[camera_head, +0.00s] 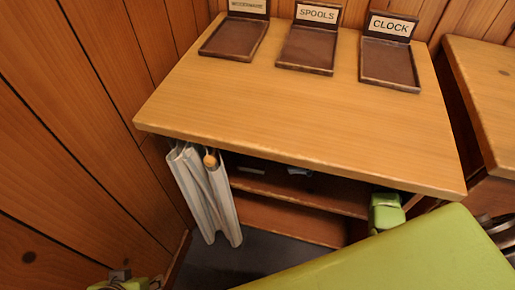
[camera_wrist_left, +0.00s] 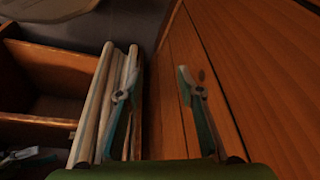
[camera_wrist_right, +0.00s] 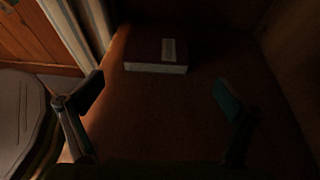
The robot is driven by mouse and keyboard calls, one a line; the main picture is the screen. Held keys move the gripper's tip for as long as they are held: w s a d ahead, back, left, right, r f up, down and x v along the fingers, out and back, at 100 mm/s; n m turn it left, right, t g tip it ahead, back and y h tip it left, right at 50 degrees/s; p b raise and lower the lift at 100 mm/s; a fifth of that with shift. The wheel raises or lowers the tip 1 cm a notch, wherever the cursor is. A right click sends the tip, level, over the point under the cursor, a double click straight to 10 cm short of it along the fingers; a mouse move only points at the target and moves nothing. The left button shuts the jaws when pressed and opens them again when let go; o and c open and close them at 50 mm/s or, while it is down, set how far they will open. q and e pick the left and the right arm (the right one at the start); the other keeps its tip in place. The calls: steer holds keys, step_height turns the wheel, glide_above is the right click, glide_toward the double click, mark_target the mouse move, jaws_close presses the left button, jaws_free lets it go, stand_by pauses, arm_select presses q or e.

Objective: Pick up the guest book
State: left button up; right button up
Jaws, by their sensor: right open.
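A dark red book with a pale label and light page edges (camera_wrist_right: 150,54), which looks like the guest book, lies on a dim brown shelf in the right wrist view. My right gripper (camera_wrist_right: 160,92) is open and empty, its fingers spread wide with the book ahead of them, apart from it. In the head view the book and my right fingers are hidden under the tabletop; only a green part of my right arm shows by the shelf opening. My left gripper (camera_wrist_left: 155,85) is open and empty, beside the wood-panelled wall.
A wooden shelf unit (camera_head: 300,110) carries three dark trays labelled at the back, one SPOOLS (camera_head: 306,50), one CLOCK (camera_head: 390,66). White upright folded panels (camera_head: 207,195) stand at its left end, close to my left fingers. The tabletop's front is clear.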

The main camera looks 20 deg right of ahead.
mark_target(248, 164)
steer(key=b+x, duration=0.2)
steer(key=x, duration=0.5)
steer(key=shift+w+a+f, duration=0.1)
steer(key=shift+a, duration=0.35)
steer(key=shift+w+a+f, duration=0.1)
steer(key=shift+w+a, duration=0.1)
steer(key=shift+a, duration=0.15)
steer(key=b+x, duration=0.2)
steer(key=x, duration=0.2)
steer(key=shift+a+b, duration=0.3)
steer(key=shift+a, duration=0.15)
arm_select(q)
steer(key=w+d+r+t+h, duration=0.1)
steer(key=w+d+r+t, duration=0.2)
steer(key=w+r+t, duration=0.3)
steer(key=w+d+r+t+h, duration=0.2)
steer(key=w+r+t, duration=0.4)
steer(key=w+r, duration=0.4)
steer(key=shift+w+d+r+m+t+h, duration=0.3)
steer(key=shift+w+d+r, duration=0.1)
steer(key=shift+w+d, duration=0.4)
arm_select(e)
steer(key=c, duration=1.1)
